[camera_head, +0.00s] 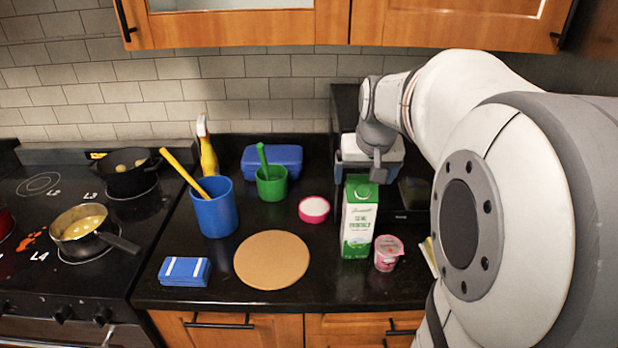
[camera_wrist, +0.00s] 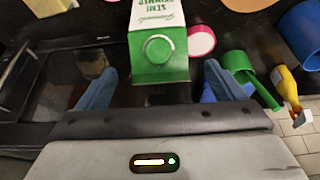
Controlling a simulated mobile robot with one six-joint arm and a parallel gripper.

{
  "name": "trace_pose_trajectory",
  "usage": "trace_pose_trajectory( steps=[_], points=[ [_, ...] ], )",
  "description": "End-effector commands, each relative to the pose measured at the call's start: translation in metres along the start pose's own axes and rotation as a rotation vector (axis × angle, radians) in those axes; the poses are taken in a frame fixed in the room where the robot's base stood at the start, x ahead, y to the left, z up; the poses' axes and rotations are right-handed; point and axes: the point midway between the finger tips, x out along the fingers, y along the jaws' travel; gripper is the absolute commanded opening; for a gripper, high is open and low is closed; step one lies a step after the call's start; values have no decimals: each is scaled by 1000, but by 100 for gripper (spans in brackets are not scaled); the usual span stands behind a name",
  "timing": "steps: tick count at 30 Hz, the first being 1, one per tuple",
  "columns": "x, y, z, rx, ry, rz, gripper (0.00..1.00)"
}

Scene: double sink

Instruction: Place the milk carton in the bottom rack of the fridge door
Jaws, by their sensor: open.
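The milk carton (camera_head: 358,222), white and green with a green cap, stands upright on the black counter in front of my gripper. In the wrist view the carton's green top (camera_wrist: 159,50) shows close ahead, between and beyond the fingers. My gripper (camera_wrist: 152,85) is open, with one blue finger to each side and nothing held. In the head view my gripper (camera_head: 368,165) is just behind and above the carton, and its fingers are mostly hidden. The fridge and its door rack are not in view.
A pink yogurt cup (camera_head: 388,253) stands close right of the carton. A pink-rimmed bowl (camera_head: 313,209), a round board (camera_head: 271,259), a green cup (camera_head: 271,183) and a blue cup (camera_head: 212,208) stand to the left. Pans sit on the stove (camera_head: 60,285) at far left.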

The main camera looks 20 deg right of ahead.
Motion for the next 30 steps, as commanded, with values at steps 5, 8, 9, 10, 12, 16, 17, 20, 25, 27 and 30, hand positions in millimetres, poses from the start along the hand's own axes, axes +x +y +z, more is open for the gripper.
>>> trace_pose_trajectory(
  steps=[5, 8, 9, 10, 12, 16, 17, 20, 25, 27, 30],
  points=[
    [20, 0, 0, -1, -5, -1, 89],
    [34, 0, -1, -1, -5, -1, 89],
    [40, 0, -2, -1, -7, -1, 89],
    [45, 0, -2, -2, -6, -1, 89],
    [55, 0, -2, -2, -5, -1, 89],
    [64, 0, -2, -2, -1, -1, 89],
    [65, 0, -2, -3, -1, -1, 89],
    [66, 0, -2, -3, -1, -1, 89],
    [66, 0, -2, -3, -1, -1, 83],
    [66, -1, -2, -3, -1, -1, 77],
    [65, -1, -2, -4, -1, -1, 69]
  ],
)
